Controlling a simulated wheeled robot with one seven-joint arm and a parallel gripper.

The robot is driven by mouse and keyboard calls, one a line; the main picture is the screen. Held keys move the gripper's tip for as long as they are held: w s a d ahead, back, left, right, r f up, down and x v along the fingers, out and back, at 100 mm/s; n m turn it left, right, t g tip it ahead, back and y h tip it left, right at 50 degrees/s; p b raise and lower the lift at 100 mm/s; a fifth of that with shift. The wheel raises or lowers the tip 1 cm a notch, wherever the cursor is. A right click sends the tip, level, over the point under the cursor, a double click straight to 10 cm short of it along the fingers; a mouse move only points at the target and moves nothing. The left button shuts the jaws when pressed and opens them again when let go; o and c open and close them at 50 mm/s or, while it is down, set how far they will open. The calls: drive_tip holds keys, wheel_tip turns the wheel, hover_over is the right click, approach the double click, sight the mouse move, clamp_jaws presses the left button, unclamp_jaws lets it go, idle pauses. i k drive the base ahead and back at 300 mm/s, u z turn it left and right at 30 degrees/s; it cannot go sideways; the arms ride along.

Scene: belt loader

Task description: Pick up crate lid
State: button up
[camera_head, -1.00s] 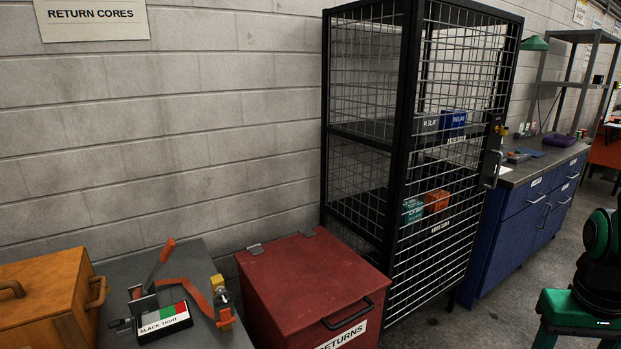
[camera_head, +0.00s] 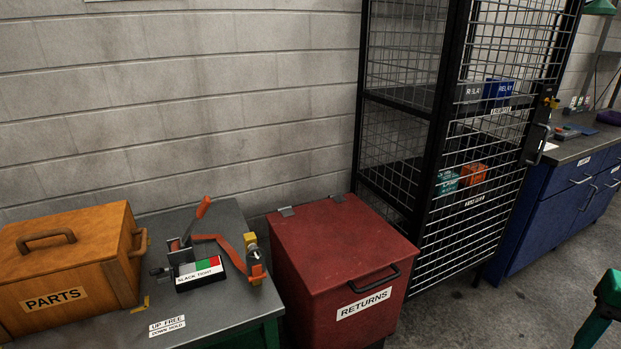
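A wooden crate (camera_head: 92,288) labelled PARTS stands at the left end of a grey-topped bench. Its flat wooden lid (camera_head: 85,228) is on top of it and carries a brown bar handle (camera_head: 46,240). The lid looks closed. Another handle (camera_head: 139,243) sits on the crate's right side. The crate's left part is cut off by the picture edge. My gripper is not in view; a green piece of my arm may show at the right edge.
The bench (camera_head: 217,318) holds an orange-levered device with a strap (camera_head: 201,245) and a sign reading UP FREE, DOWN HOLD. A red RETURNS box (camera_head: 342,250) stands right of it, then a mesh cage (camera_head: 437,130) and a blue cabinet (camera_head: 555,215).

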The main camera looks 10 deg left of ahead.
sight(40, 246)
drive_tip(key=u, duration=2.05)
drive_tip(key=k, duration=0.35)
drive_tip(key=u, duration=0.1)
drive_tip(key=i, duration=1.15)
drive_tip(key=z, duration=0.35)
